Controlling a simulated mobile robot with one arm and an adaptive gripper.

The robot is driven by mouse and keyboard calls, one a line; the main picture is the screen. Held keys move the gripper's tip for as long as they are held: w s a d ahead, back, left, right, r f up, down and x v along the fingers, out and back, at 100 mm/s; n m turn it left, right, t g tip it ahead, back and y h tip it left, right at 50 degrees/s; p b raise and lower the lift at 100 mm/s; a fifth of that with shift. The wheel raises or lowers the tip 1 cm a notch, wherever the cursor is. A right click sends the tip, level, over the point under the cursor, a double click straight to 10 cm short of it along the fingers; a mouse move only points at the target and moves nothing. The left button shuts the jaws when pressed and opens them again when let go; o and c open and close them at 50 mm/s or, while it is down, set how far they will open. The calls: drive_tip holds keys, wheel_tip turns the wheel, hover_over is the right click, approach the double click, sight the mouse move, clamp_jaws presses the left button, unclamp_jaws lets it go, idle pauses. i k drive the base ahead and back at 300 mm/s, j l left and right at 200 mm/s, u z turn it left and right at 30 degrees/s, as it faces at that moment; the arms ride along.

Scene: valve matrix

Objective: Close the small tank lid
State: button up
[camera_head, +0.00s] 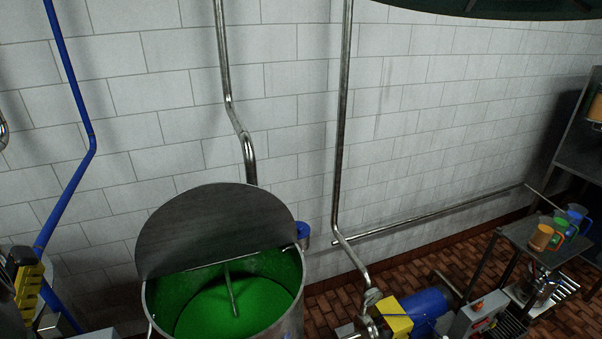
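The small tank (298,310) is a round metal vessel at the bottom centre-left, with green liquid (260,300) and a thin metal rod inside. Its grey half-round lid (213,225) stands raised at the rear half of the rim, tilted up against the wall side. The front half of the tank's top is open. My gripper is not in this view.
A blue motor with a yellow part (398,315) sits on the floor right of the tank. A metal table (520,235) with coloured jugs stands at the right. Steel pipes (343,120) and a blue pipe (75,90) run along the tiled wall. Brick floor shows between.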

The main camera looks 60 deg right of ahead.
sight(208, 224)
drive_tip(key=i+l, duration=0.1)
drive_tip(key=l, duration=0.75)
drive_tip(key=i+l, duration=0.1)
drive_tip(key=l, duration=0.8)
drive_tip(key=i+l+u, duration=0.1)
drive_tip(key=l, duration=0.75)
drive_tip(key=i+l, duration=0.1)
drive_tip(key=l, duration=0.75)
drive_tip(key=i+l, duration=0.1)
drive_tip(key=l, duration=0.35)
drive_tip(key=i+l, duration=0.1)
drive_tip(key=l, duration=0.35)
drive_tip(key=i+l, duration=0.1)
drive_tip(key=l, duration=0.35)
drive_tip(key=i+l+u, duration=0.1)
drive_tip(key=l, duration=0.35)
drive_tip(key=j, duration=0.55)
